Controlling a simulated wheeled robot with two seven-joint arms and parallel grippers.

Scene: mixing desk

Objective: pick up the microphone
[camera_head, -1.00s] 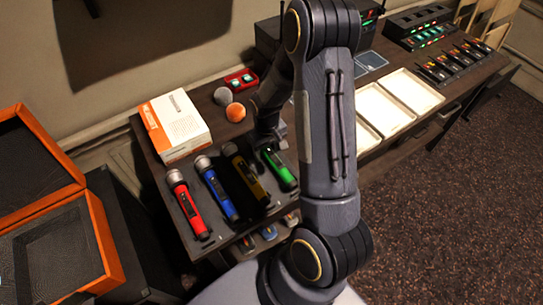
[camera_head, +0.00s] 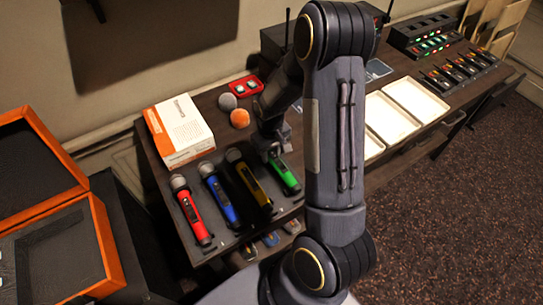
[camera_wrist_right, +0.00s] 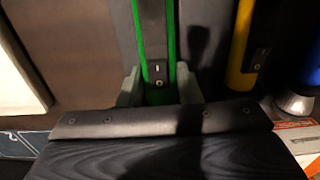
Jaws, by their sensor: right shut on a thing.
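Four-colour handheld microphones lie in a row on a dark tray (camera_head: 222,238) on the desk: red (camera_head: 193,215), blue (camera_head: 219,196), yellow (camera_head: 254,187) and green (camera_head: 285,178). My right gripper (camera_head: 271,152) is at the head end of the green microphone, at the right of the row. In the right wrist view my right gripper (camera_wrist_right: 158,90) is shut on the green microphone (camera_wrist_right: 154,35), with a finger on each side of its body. The yellow microphone (camera_wrist_right: 243,50) is beside it there. My left gripper is not in view.
A white and orange box (camera_head: 180,130) stands behind the microphones. Grey and orange foam balls (camera_head: 239,118) and a red case (camera_head: 246,86) lie near it. White trays (camera_head: 415,98) are at right. An open orange-edged case (camera_head: 105,245) stands at left.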

